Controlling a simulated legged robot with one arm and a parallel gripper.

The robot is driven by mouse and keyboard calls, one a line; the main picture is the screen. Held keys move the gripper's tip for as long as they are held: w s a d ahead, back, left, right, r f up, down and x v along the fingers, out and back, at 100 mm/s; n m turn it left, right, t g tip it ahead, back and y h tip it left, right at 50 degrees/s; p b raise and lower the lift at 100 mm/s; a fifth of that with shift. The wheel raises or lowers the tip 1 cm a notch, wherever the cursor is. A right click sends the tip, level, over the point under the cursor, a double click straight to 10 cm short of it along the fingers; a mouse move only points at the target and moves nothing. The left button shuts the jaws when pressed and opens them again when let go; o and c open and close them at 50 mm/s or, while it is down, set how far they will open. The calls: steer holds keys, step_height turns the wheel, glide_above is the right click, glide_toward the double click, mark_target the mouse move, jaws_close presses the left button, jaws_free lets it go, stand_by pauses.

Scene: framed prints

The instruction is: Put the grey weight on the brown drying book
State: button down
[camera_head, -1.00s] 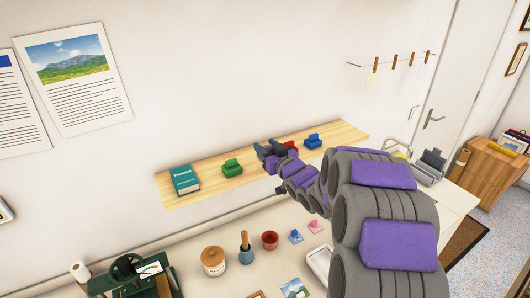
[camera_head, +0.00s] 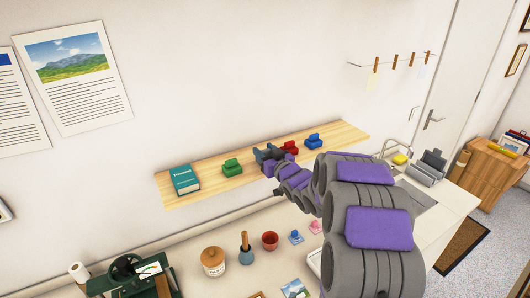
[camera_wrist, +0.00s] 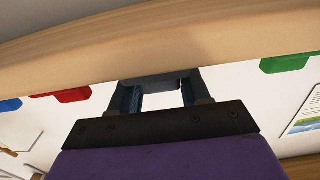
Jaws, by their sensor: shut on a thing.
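My gripper (camera_head: 266,154) is at the wall shelf, between the green and red blocks in the head view. In the wrist view its two dark fingers (camera_wrist: 165,96) are closed on the grey weight (camera_wrist: 154,82), which shows as a grey strip between the fingertips against the wooden shelf. The weight is mostly hidden by my gripper in the head view. I cannot pick out the brown drying book in either view.
The wooden shelf (camera_head: 210,186) carries a teal book (camera_head: 185,180), a green block (camera_head: 232,167), a red block (camera_head: 290,147) and a blue block (camera_head: 313,141). Below, the counter holds a jar (camera_head: 213,262), a red pot (camera_head: 270,241) and a press (camera_head: 130,280).

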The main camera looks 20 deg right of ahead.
steer(key=c, duration=0.5)
jaws_free()
steer(key=shift+r, duration=0.1)
steer(key=shift+s+d+p, duration=0.1)
steer(key=shift+s+d, duration=0.3)
steer(key=shift+s, duration=1.55)
steer(key=shift+s+d+p, duration=0.1)
steer(key=shift+s+d, duration=0.25)
steer(key=shift+s, duration=1.65)
steer(key=shift+s+d+p, duration=0.1)
steer(key=shift+s+d, duration=0.3)
steer(key=shift+s, duration=1.55)
